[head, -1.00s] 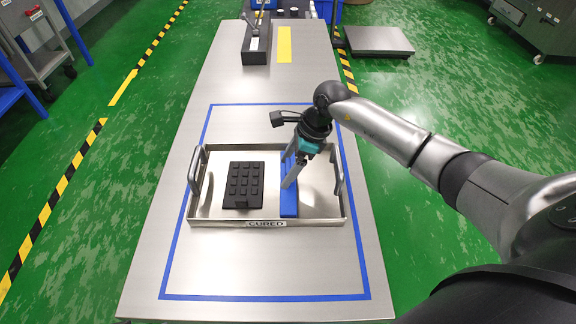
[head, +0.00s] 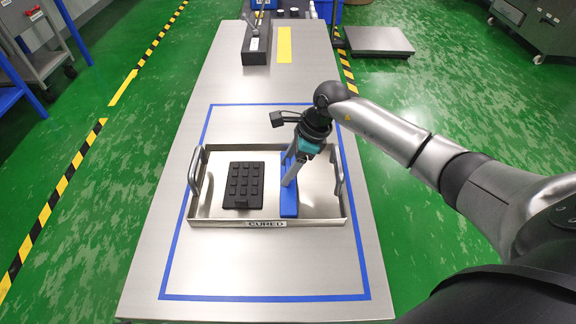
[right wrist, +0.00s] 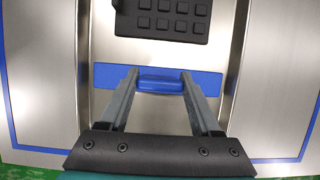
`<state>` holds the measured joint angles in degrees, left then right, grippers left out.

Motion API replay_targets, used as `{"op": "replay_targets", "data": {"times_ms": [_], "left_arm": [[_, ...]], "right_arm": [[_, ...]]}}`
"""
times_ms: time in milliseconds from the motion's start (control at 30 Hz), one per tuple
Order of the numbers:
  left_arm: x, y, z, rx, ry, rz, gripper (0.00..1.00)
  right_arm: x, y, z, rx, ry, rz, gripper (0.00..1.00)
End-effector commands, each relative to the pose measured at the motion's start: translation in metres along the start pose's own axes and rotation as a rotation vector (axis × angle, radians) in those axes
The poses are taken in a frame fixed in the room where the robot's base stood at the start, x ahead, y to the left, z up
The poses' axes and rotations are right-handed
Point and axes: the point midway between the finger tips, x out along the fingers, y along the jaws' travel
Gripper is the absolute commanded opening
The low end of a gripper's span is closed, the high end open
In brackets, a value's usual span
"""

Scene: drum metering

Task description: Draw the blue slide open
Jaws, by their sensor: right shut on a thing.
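The blue slide (head: 289,207) is a long flat bar in the steel tray (head: 325,205), to the right of a black block with several raised buttons (head: 243,185). In the right wrist view the slide (right wrist: 208,80) runs crosswise, with a raised blue grip (right wrist: 160,83) at its middle. My right gripper (head: 288,183) reaches down over the slide. Its fingertips (right wrist: 160,80) are on either side of the raised grip, shut on it. The fingers and wrist hide part of the slide in the head view. My left gripper is not in view.
The tray has a handle at each side and a "CURED" label (head: 266,224) at its front. It stands inside a blue tape outline on the steel table (head: 150,270). A black box (head: 256,50) and yellow strip (head: 284,45) lie at the far end.

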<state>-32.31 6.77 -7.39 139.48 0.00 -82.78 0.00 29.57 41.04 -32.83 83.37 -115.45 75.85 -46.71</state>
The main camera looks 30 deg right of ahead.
Motion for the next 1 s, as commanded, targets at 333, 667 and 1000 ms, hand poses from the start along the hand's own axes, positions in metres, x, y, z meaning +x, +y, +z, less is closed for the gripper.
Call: {"op": "replay_targets", "data": {"times_ms": [333, 667, 1000], "left_arm": [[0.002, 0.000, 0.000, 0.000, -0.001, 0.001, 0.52], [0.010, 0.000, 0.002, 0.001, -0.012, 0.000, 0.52], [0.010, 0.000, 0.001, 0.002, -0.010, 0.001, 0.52]], "right_arm": [[-0.011, 0.000, -0.028, 0.002, 0.006, -0.001, 0.00], [-0.024, 0.000, -0.060, 0.001, 0.001, 0.000, 0.00], [-0.024, 0.000, -0.061, 0.001, 0.002, 0.000, 0.72]]}}
